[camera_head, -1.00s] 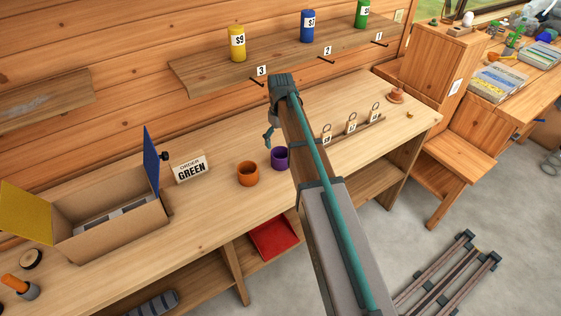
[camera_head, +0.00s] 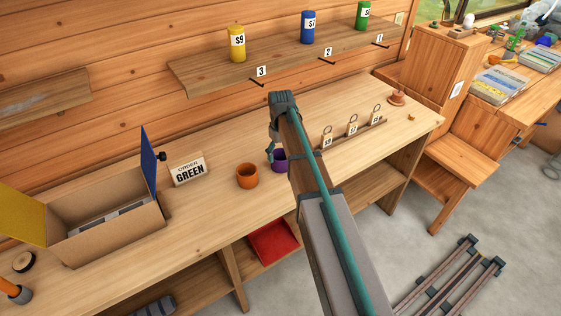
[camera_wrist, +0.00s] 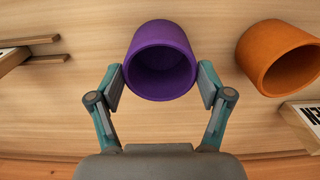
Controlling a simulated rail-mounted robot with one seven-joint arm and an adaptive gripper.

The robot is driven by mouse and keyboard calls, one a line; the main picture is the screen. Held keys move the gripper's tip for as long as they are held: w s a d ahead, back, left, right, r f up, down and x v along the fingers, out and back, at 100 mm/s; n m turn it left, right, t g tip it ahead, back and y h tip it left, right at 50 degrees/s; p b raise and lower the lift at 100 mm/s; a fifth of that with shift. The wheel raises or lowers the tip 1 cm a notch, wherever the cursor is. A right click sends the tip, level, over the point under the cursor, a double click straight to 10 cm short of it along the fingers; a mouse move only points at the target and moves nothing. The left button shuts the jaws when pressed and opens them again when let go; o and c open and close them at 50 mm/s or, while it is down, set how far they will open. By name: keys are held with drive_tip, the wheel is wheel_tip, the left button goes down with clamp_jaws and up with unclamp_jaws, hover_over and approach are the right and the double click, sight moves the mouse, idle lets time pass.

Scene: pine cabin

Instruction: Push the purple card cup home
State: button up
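The purple card cup (camera_head: 280,167) stands on the workbench (camera_head: 212,217), right of the orange cup (camera_head: 247,180), partly hidden by my arm in the head view. In the wrist view the purple cup (camera_wrist: 160,36) is at the upper middle, its dark mouth facing the camera; it looks empty. My gripper (camera_head: 271,152) is down at the cup. In the wrist view its fingers (camera_wrist: 161,78) are spread, one on each side of the cup near the rim, with little gap; I cannot tell if they touch it.
The orange cup (camera_wrist: 279,57) is close on the right in the wrist view. The order sign (camera_head: 188,170) and open cardboard box (camera_head: 109,231) are to the left. A rack of tags (camera_head: 352,133) stands to the right. A shelf (camera_head: 200,80) with three cans is above.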

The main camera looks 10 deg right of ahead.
drive_tip(key=c, duration=0.6)
drive_tip(key=shift+r+p, duration=0.75)
drive_tip(key=shift+r, duration=0.55)
drive_tip(key=shift+c, duration=0.2)
